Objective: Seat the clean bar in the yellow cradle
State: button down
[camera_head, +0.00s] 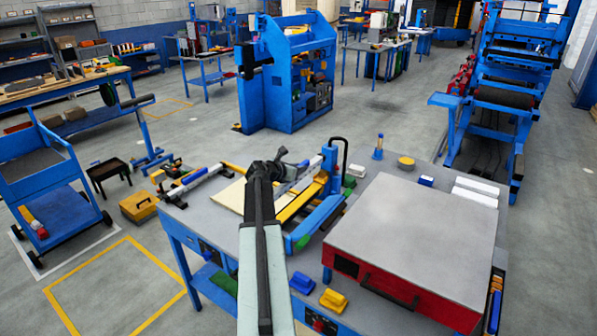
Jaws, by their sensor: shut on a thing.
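My arm reaches forward over the workbench, and my dark gripper (281,163) is at its far end, low over the bench's back left part. The gripper is shut on a bar; a pale grey bar (307,180) shows just right of the jaws, partly hidden by them. Yellow rails (302,201) lie just right of and below the jaws, beside a blue fixture (318,220). I cannot tell which yellow part is the cradle, or whether the bar touches it.
A large grey-topped red box (415,240) fills the bench's right side. A blue upright with a black handle (330,165) stands right of the gripper. A cream sheet (232,195) lies left of my arm.

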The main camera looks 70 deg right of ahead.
aim_at(287, 191)
notch_tip(287, 191, down, 9)
jog(key=b, duration=0.8)
jog(key=shift+f+b, duration=0.25)
jog(key=shift+b, duration=0.35)
dwell(0.5)
jog(key=c, duration=1.3)
grip_release()
jog(key=shift+o, duration=0.2)
jog(key=shift+a+r, duration=0.1)
jog(key=shift+a, duration=0.1)
jog(key=p+v, duration=0.3)
jog(key=v, duration=0.4)
jog(key=shift+w+a+r, duration=0.1)
jog(key=shift+a, duration=0.25)
jog(key=shift+d, duration=0.1)
